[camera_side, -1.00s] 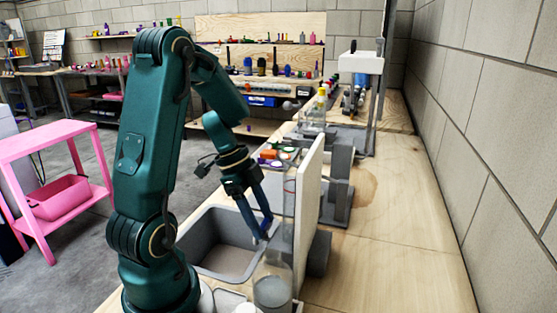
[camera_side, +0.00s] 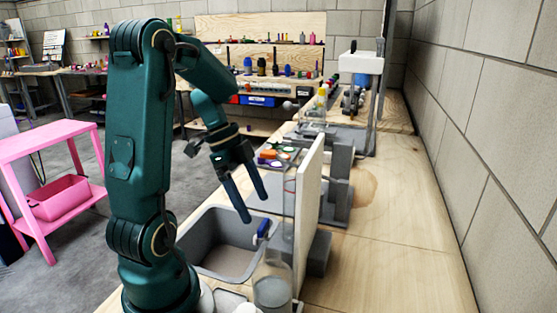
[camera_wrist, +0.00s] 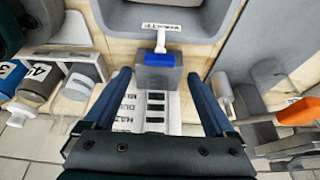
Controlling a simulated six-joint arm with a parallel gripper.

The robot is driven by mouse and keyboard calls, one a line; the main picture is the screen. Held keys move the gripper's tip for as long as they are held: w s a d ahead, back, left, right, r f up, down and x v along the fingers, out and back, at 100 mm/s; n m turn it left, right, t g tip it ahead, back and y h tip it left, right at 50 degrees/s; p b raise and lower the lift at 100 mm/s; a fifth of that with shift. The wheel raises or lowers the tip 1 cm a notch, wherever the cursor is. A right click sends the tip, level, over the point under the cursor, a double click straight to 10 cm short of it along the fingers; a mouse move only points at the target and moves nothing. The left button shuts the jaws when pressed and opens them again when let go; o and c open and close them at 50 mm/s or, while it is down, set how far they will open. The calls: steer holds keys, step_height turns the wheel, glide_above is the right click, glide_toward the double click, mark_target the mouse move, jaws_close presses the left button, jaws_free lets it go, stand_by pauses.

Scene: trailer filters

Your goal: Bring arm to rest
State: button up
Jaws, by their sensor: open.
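My gripper (camera_side: 255,207) is open and empty, raised above the grey bin (camera_side: 205,243) in the side view. Its two fingers point down and are spread apart. In the wrist view my gripper (camera_wrist: 158,75) shows both fingers wide apart with nothing held between them. Beyond the fingertips, a small blue-topped piece with a white stem (camera_wrist: 161,42) stands at a grey block (camera_wrist: 157,78), apart from the fingers. The blue piece (camera_side: 263,228) also shows at the bin's right edge in the side view.
A clear bottle (camera_side: 272,284) stands at the bench front beside an upright board (camera_side: 309,200). Numbered containers (camera_wrist: 38,80) sit at left in the wrist view. A pink cart (camera_side: 50,175) stands left on the floor. The bench's right side (camera_side: 400,240) is clear.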

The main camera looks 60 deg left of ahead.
mark_target(263, 224)
steer(key=shift+s+r, duration=0.1)
steer(key=shift+r, duration=0.05)
steer(key=x, duration=0.5)
steer(key=shift+d+f, duration=0.1)
steer(key=shift+f, duration=0.1)
steer(key=shift+r+n+y, duration=0.15)
steer(key=shift+n+y, duration=0.15)
steer(key=shift+n, duration=0.3)
steer(key=shift+v, duration=1.8)
